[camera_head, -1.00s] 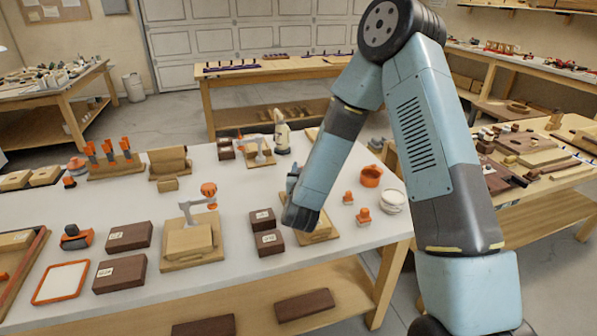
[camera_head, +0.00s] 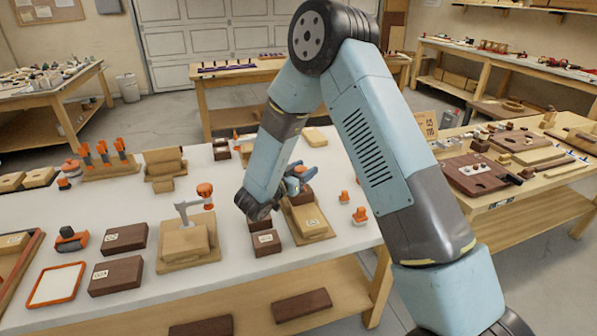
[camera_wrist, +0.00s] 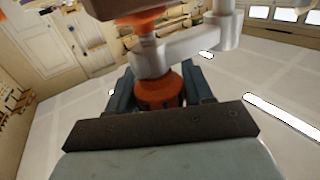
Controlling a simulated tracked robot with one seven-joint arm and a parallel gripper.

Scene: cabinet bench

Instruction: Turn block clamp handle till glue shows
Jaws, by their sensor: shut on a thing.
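My gripper (camera_head: 300,180) is at the clamp on the right wooden board (camera_head: 317,236), with its bluish fingers around an orange piece. In the wrist view the fingers of my gripper (camera_wrist: 162,92) are closed on the orange clamp handle (camera_wrist: 158,88), beside the grey clamp arm (camera_wrist: 185,45). A light wooden block (camera_head: 308,218) with a white label lies on the board, with a dark brown block (camera_head: 306,198) just below the fingers. Most of the clamp is hidden by my gripper and arm. I cannot make out any glue.
Another clamp (camera_head: 187,215) with an orange knob stands on a wooden board to the left. Labelled dark blocks (camera_head: 265,241) lie between the two boards. Small orange-topped pieces (camera_head: 360,215) stand right of my gripper.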

